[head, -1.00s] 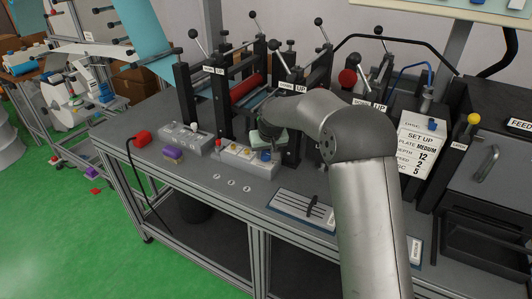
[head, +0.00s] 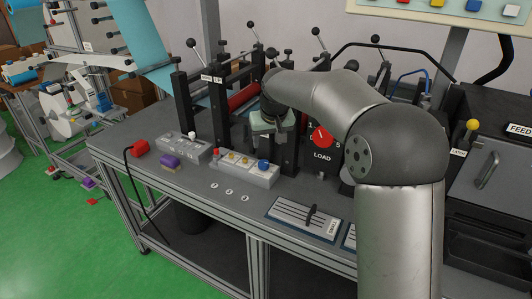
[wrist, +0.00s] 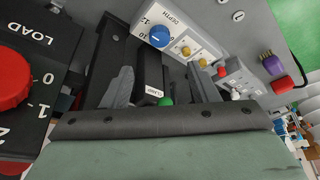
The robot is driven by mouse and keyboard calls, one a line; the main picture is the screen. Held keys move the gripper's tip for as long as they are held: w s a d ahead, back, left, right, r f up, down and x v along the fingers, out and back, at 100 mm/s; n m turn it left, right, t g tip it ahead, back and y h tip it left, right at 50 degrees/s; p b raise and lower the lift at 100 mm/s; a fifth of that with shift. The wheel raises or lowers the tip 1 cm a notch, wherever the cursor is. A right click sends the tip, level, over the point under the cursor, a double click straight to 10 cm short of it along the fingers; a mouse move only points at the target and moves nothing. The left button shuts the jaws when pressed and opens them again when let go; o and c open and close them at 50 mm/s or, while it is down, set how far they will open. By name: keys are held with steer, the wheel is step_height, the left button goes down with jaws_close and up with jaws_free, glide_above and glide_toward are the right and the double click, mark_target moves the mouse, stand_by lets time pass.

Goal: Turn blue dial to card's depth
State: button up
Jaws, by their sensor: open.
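The blue dial (head: 263,165) sits at the right end of a grey control box on the bench. In the wrist view the blue dial (wrist: 159,37) is beside the word DEPTH, with small numbers around it. It has a pale line, but I cannot tell its exact setting. My gripper (head: 272,128) is above and behind the box, apart from the dial. In the wrist view the fingers of my gripper (wrist: 160,88) are spread with nothing gripped. The set-up card does not show now; my arm covers that area.
A red LOAD dial (head: 321,137) stands right of my gripper. Black posts and levers rise behind the box. Yellow knobs (wrist: 182,50) sit beside the blue dial. A slider panel (head: 300,219) lies on the bench in front. The front bench strip is otherwise mostly clear.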

steer(key=v, duration=0.5)
steer(key=shift+r, duration=0.15)
steer(key=s+d+f+m+g, duration=0.1)
steer(key=s+d+f, duration=0.3)
steer(key=s, duration=0.8)
steer(key=s+d+f+m+g, duration=0.1)
steer(key=s+d+f, duration=0.4)
steer(key=s, duration=0.7)
steer(key=s+d+f+m+g+h, duration=0.1)
steer(key=s+d+f, duration=0.3)
steer(key=s, duration=0.9)
steer(key=d, duration=0.3)
steer(key=shift+d+f+g, duration=0.15)
steer(key=shift+f+g, duration=0.2)
steer(key=shift+g, duration=0.05)
steer(key=shift+w, duration=0.1)
steer(key=shift+c, duration=0.2)
